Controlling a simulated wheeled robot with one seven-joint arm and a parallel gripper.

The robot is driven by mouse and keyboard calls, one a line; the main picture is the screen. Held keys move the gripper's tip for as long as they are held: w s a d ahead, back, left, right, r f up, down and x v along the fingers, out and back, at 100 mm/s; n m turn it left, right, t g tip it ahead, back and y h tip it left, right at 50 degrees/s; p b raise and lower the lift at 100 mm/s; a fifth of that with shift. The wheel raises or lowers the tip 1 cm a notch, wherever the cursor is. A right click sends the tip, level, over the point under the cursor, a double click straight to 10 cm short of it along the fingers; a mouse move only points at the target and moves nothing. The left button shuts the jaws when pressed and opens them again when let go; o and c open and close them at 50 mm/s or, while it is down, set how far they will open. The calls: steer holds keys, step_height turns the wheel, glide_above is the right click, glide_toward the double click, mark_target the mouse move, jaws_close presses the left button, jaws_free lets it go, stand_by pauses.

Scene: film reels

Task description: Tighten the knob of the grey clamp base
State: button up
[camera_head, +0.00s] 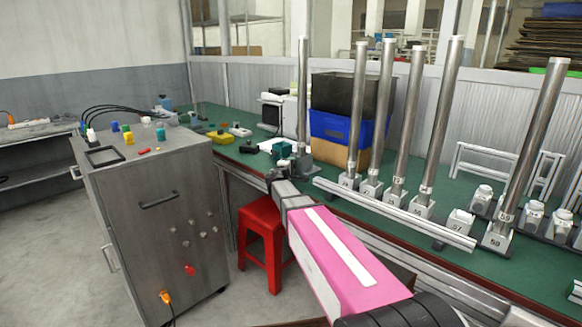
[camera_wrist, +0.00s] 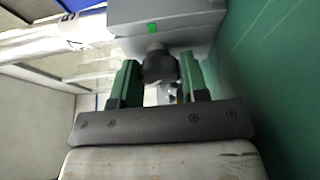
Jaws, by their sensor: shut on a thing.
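The grey clamp base (camera_wrist: 165,22) fills the top of the wrist view, with a small green mark on its face. A round dark knob (camera_wrist: 159,66) sticks out of it toward my gripper (camera_wrist: 160,72). The two green fingers stand on either side of the knob and are shut on it. In the head view my gripper (camera_head: 279,176) is at the table's near edge, beside the grey base (camera_head: 303,163) of the leftmost upright metal tube (camera_head: 303,95). The knob cannot be made out in the head view.
Several tubes in numbered grey bases stand to the right behind a pale rail (camera_head: 390,212) on the green table (camera_head: 505,262). A blue crate (camera_head: 333,130) is behind. A red stool (camera_head: 262,235) and a grey cabinet (camera_head: 150,240) stand in front of the table.

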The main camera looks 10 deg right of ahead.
steer(key=o, duration=0.9)
steer(key=shift+s, duration=0.1)
steer(key=v, duration=1)
steer(key=shift+s+a, duration=0.2)
